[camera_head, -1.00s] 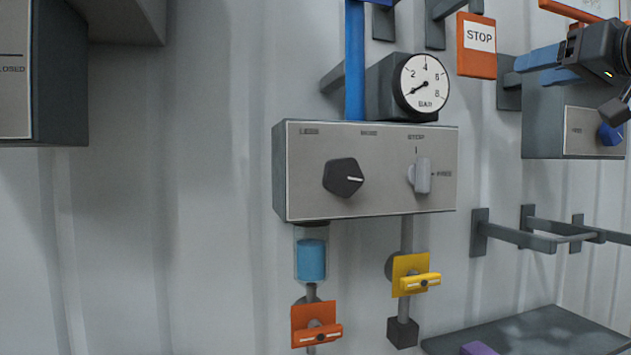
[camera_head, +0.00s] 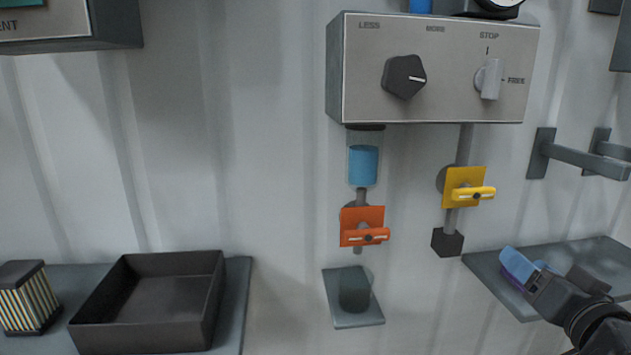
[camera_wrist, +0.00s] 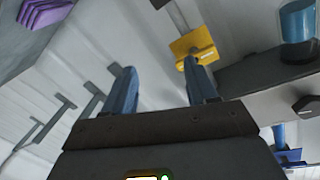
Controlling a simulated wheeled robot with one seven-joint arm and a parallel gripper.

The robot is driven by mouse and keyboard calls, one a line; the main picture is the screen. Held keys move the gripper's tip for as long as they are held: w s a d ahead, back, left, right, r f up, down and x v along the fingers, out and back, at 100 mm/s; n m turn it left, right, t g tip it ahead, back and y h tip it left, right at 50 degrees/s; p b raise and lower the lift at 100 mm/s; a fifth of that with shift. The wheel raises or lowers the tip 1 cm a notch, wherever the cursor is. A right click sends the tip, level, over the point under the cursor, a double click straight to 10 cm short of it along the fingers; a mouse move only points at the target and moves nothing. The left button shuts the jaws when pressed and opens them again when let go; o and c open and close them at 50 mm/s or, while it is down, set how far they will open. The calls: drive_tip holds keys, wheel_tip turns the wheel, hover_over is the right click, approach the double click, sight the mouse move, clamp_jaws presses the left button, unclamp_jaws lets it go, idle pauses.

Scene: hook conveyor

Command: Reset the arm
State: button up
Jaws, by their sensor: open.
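My gripper (camera_head: 527,262) is at the lower right of the head view, in front of the right grey shelf (camera_head: 590,255). Its two blue fingers are apart with nothing between them. In the wrist view my gripper (camera_wrist: 160,78) also shows open and empty, with bare wall behind the gap. My arm comes in from the lower right corner of the head view.
A control box (camera_head: 440,70) with a dark knob and pale switch hangs above. Orange (camera_head: 361,225) and yellow (camera_head: 463,187) valves sit below it. A wall bracket (camera_head: 580,155) juts out right. A dark tray (camera_head: 150,300) stands left. A purple block (camera_wrist: 45,12) shows in the wrist view.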

drive_tip(key=s+a+f+n+g, duration=0.1)
drive_tip(key=s+a+f, duration=0.4)
drive_tip(key=s+f, duration=0.3)
drive_tip(key=s+a+f+n+g, duration=0.1)
drive_tip(key=s+a+f, duration=0.45)
drive_tip(key=s, duration=0.45)
drive_tip(key=s+a+r+n+y, duration=0.1)
drive_tip(key=s+a+n, duration=0.1)
drive_tip(key=s, duration=0.8)
drive_tip(key=s+a+n, duration=0.2)
drive_tip(key=s, duration=0.9)
drive_tip(key=shift+s+a+r+y, duration=0.15)
drive_tip(key=shift+s+r+y, duration=0.1)
drive_tip(key=shift+r+y, duration=0.15)
